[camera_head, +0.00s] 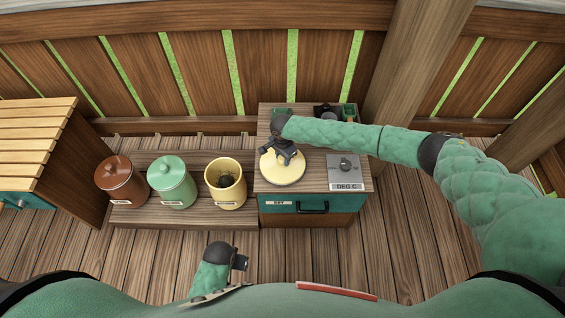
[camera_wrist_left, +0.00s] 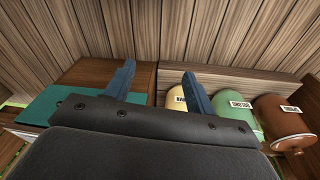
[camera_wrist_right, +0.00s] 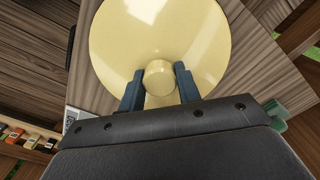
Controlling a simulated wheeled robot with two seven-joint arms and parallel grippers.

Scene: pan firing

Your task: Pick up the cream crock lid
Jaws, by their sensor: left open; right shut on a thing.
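The cream crock lid (camera_head: 283,172) is a round pale-yellow disc with a knob, over the left part of the cabinet top in the head view. My right gripper (camera_head: 287,155) is above it. In the right wrist view the lid (camera_wrist_right: 160,35) fills the upper middle, and my right gripper (camera_wrist_right: 159,85) is shut on its round knob (camera_wrist_right: 159,77). I cannot tell whether the lid touches the cabinet top. The cream crock (camera_head: 225,184) stands uncovered to the left, with something dark inside. My left gripper (camera_head: 240,262) is open and empty, low in front; it also shows in the left wrist view (camera_wrist_left: 158,80).
A green lidded crock (camera_head: 172,183) and a brown lidded crock (camera_head: 121,180) stand left of the cream one on a low wooden bench (camera_head: 185,216). A grey dial panel (camera_head: 345,172) lies right of the lid on the cabinet (camera_head: 312,205). A slatted fence (camera_head: 200,75) stands behind.

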